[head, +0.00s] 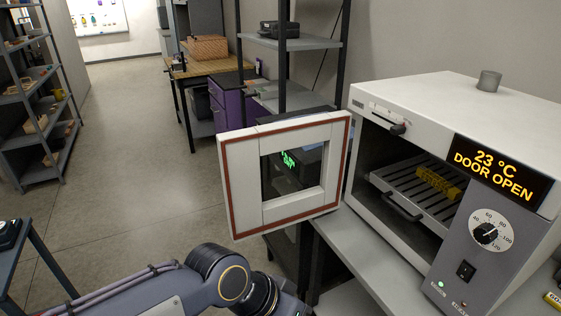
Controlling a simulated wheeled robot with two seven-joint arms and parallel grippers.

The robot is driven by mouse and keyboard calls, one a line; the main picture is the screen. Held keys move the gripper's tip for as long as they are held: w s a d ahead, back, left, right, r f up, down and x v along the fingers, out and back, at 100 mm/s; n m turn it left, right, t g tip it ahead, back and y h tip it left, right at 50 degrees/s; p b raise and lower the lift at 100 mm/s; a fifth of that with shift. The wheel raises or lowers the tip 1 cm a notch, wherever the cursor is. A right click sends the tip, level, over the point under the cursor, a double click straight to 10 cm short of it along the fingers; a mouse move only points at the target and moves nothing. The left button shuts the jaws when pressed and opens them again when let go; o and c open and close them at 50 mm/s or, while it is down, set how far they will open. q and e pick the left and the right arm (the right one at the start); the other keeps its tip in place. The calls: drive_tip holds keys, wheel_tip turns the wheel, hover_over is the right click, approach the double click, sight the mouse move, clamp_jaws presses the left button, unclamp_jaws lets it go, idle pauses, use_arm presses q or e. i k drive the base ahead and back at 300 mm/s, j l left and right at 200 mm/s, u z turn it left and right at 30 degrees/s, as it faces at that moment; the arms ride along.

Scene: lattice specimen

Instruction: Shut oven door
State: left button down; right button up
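The white oven (440,95) stands on a grey bench at the right. Its display (497,176) reads "23 °C DOOR OPEN". The oven door (240,180), a white panel with a reddish seal and a square window, stands wide open at the oven's left side. Inside the oven is a slatted rack (396,185) with a yellow lattice piece (438,183) on it. One of my arms reaches in along the bottom, below the door. Neither gripper is visible.
The bench (350,245) runs under the oven. A dark-framed shelf unit (290,42) stands behind the door, with a purple cabinet and a wooden-topped table beyond. Another shelf unit (40,90) is at far left. Open floor (130,190) lies between.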

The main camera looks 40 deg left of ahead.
sight(240, 152)
drive_tip(key=j+z, duration=0.25)
drive_tip(key=j, duration=0.75)
drive_tip(key=j+z, duration=0.25)
drive_tip(key=j, duration=0.75)
drive_tip(key=j+z, duration=0.25)
drive_tip(key=j, duration=0.75)
drive_tip(key=k, duration=0.05)
